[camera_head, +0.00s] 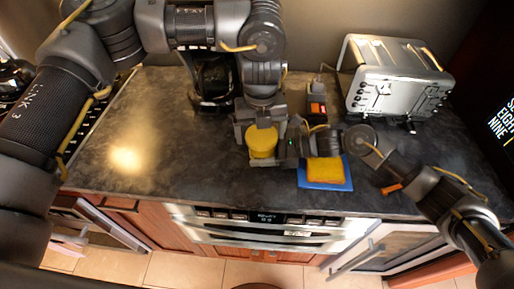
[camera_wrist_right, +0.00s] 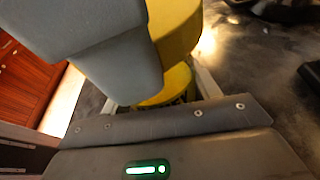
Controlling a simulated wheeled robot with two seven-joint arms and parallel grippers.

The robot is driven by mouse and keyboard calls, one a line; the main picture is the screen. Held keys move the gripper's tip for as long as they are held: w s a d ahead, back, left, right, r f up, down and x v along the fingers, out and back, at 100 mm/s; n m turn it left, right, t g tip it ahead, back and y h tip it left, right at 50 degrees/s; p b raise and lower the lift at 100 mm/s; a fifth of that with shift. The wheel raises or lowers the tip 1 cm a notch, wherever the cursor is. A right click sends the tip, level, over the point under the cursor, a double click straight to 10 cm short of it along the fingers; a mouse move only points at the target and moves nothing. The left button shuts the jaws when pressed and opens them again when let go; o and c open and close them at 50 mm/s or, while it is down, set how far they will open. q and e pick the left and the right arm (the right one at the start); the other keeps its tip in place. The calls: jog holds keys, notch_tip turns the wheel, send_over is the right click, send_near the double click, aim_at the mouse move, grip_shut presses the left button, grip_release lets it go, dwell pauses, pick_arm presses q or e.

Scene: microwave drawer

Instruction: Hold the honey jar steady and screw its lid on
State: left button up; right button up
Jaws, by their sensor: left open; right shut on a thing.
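The honey jar's round yellow lid (camera_head: 262,142) shows from above near the counter's front. In the right wrist view a wide yellow rounded piece (camera_wrist_right: 176,28) is above a smaller yellow part (camera_wrist_right: 172,86), seemingly the jar. Whether lid and jar touch is hidden. My left gripper (camera_head: 261,129) is open, pointing down over the lid with fingers at its sides; its grey finger covers much of the right wrist view. My right gripper (camera_head: 280,152) comes in from the right and is shut on the jar (camera_wrist_right: 172,86), below the lid. Most of the jar is hidden.
A silver toaster (camera_head: 390,75) stands at back right. A dark appliance (camera_head: 212,80) stands behind my left arm. The dark counter (camera_head: 150,125) is clear at left.

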pick_arm(q)
jog(key=n, duration=0.4)
jog(key=shift+n, duration=0.3)
jog(key=n, duration=0.4)
jog(key=shift+s, duration=0.1)
jog(key=c, duration=0.9)
jog(key=m, duration=0.3)
jog(key=shift+m, duration=0.3)
jog(key=shift+c, duration=0.4)
jog(key=m, duration=0.3)
jog(key=shift+s+f+m, duration=0.1)
jog(key=shift+m, duration=0.2)
jog(key=m, duration=0.6)
jog(key=shift+a, duration=0.1)
jog(key=o, duration=0.9)
jog(key=shift+o, duration=0.4)
jog(key=shift+w, duration=0.2)
